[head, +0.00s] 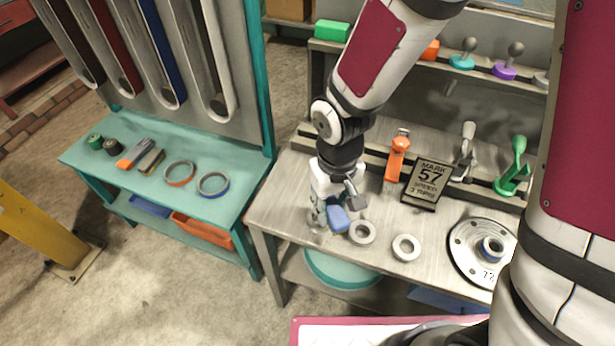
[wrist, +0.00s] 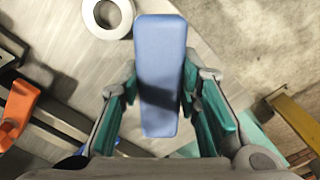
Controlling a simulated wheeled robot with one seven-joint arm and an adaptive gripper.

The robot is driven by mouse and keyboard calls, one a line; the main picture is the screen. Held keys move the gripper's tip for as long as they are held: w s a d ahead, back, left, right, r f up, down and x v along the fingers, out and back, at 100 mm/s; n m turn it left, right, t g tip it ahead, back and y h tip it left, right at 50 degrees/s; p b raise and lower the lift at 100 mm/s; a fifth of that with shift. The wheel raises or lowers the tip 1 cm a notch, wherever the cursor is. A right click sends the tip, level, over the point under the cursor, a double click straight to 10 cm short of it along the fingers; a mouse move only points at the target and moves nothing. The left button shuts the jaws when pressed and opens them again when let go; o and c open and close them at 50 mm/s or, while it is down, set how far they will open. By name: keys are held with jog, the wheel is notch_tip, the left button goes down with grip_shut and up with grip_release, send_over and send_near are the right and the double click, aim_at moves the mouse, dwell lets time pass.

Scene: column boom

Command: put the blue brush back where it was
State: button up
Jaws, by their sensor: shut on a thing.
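The blue brush (head: 338,219) is a blue block held low over the left end of the grey metal bench (head: 290,190). My gripper (head: 327,205) is shut on it. In the wrist view the blue brush (wrist: 160,60) lies lengthwise between the two teal fingers of my gripper (wrist: 160,88), with a dark shadow across its middle. Whether its underside touches the bench cannot be told. A pale grey ring (head: 362,232) lies just right of the brush, and it also shows in the wrist view (wrist: 107,14).
A second ring (head: 406,247) and a round flange (head: 483,252) lie to the right. An orange clamp (head: 397,156) and a dark "MARK 57" plate (head: 426,184) stand behind. Across a gap at left, a teal bench (head: 225,218) holds rings, rollers and a grey-and-orange block (head: 134,154).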

jog(key=shift+s+f, duration=0.3)
jog(key=shift+s, duration=0.2)
jog(key=w+a, duration=0.1)
jog(key=w, duration=0.3)
jog(key=w+a+f, duration=0.1)
jog(key=w+a, duration=0.1)
jog(key=w, duration=0.3)
jog(key=w+a, duration=0.1)
jog(key=w, duration=0.4)
jog(key=shift+w+a+f, duration=0.1)
jog(key=shift+a+f, duration=0.1)
jog(key=shift+a, duration=0.2)
jog(key=shift+w+a+f, duration=0.1)
jog(key=shift+w+f, duration=0.1)
jog(key=shift+f, duration=0.15)
jog(key=shift+f+p, duration=0.45)
jog(key=shift+f, duration=1)
jog(key=shift+f, duration=0.1)
jog(key=o, duration=1.1)
notch_tip(320, 180, up, 12)
jog(key=b, duration=0.1)
